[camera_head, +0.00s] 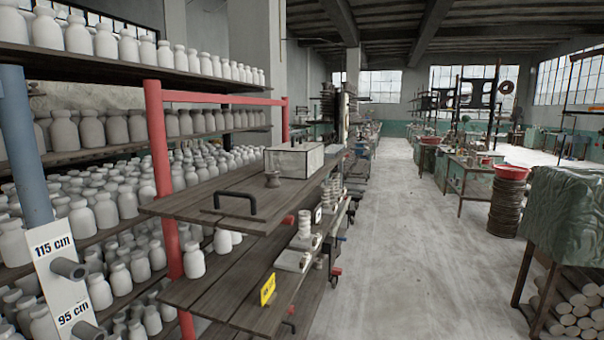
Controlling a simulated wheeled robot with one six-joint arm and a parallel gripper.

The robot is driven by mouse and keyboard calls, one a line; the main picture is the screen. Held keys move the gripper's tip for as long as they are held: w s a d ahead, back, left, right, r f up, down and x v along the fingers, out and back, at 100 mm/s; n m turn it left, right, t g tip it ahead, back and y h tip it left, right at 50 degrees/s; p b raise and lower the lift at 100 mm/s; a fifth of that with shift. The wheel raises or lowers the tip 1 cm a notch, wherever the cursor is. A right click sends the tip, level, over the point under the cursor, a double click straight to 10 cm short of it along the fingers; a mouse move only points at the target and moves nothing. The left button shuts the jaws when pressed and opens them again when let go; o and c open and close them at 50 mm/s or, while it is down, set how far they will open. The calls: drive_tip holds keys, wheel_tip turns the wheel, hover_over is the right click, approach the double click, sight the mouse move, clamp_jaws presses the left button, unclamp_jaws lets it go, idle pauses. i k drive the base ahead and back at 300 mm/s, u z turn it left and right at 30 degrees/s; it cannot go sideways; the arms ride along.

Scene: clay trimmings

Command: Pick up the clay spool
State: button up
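My gripper is not in view.
The black handle (235,204) rises from the top board near its front edge. The pale box (294,160) stands behind. Racks of white jars (105,210) fill the left. A draped stand (568,215) is at right. The floor (400,220) between is clear.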

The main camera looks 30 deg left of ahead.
sight(272, 176)
drive_tip(key=i, duration=2)
drive_tip(key=u, duration=3.5)
